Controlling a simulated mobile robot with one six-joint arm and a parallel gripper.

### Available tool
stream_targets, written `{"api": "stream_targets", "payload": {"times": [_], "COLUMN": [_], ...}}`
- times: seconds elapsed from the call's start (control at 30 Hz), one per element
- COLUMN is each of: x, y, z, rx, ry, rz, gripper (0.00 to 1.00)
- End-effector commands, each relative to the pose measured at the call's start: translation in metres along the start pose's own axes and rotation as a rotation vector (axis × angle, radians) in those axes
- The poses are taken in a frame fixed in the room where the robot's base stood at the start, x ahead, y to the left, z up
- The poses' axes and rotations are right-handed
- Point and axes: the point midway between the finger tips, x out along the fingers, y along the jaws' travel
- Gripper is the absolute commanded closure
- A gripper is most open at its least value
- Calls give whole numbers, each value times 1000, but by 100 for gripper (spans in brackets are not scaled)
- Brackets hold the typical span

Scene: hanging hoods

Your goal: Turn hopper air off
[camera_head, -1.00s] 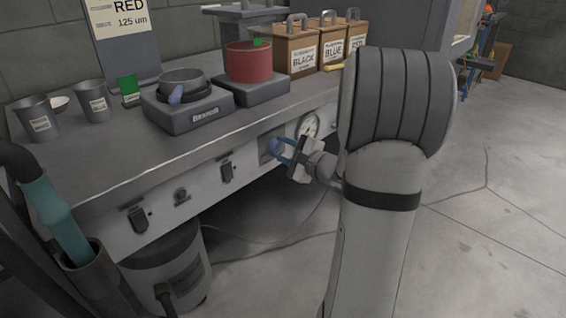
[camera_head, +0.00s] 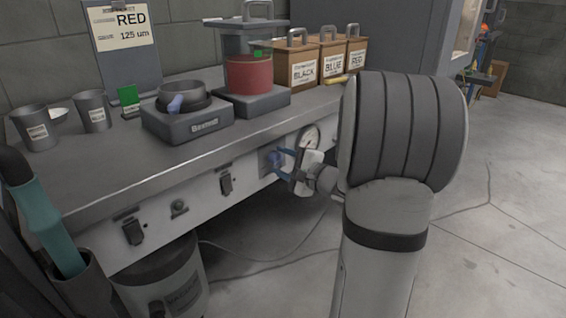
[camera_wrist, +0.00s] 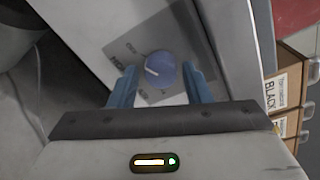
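A round blue knob (camera_wrist: 160,68) with a white pointer line sits on a grey plate (camera_wrist: 190,45) on the bench's front panel. In the wrist view my gripper (camera_wrist: 159,76) is open, with one blue finger on each side of the knob. A gap shows between the knob and each finger. In the head view my gripper (camera_head: 279,162) points at the panel, and the knob (camera_head: 274,160) is partly hidden by the fingers.
A round gauge (camera_head: 309,138) is just right of the knob. A red container (camera_head: 249,73) and wooden boxes (camera_head: 304,72) stand on the bench (camera_head: 110,165).

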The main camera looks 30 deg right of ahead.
Motion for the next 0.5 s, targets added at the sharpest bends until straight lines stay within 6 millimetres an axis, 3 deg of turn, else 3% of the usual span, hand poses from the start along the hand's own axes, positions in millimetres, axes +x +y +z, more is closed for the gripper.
{"api": "stream_targets", "payload": {"times": [0.13, 0.37, 0.5], "x": [0, -2, -16], "y": [0, -1, -3], "z": [0, 0, -1], "rx": [0, 1, 2], "ry": [1, 1, 6], "rz": [-1, -2, -4], "gripper": [45, 45, 45]}}
